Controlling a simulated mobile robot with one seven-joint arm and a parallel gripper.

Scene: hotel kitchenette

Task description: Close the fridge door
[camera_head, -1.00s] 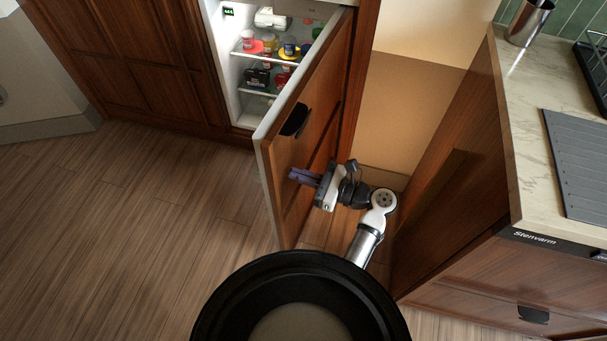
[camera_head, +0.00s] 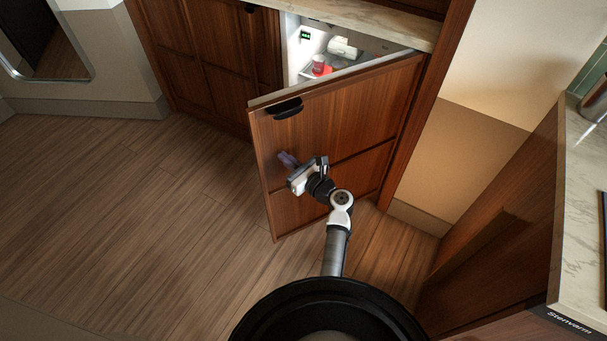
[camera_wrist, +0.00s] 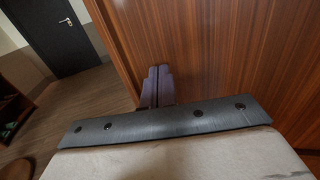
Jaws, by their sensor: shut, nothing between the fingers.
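The fridge door (camera_head: 325,125) is a brown wood panel with a black handle (camera_head: 286,109) near its top left corner. It stands partly open, hinged at the right. Behind it, part of the lit white fridge interior (camera_head: 308,50) shows, with a few items. My gripper (camera_head: 287,160) is at the outer face of the door, below the handle. Its purple fingers are shut and empty. In the wrist view the fingers (camera_wrist: 157,85) lie close against the wood panel (camera_wrist: 215,60); I cannot tell whether they touch it.
A brown cabinet (camera_head: 210,60) stands left of the fridge, with a marble counter (camera_head: 375,20) above the fridge. Another counter (camera_head: 580,220) stands at the right. Wood floor (camera_head: 130,210) is open at the left. A dark room door (camera_wrist: 65,38) shows in the wrist view.

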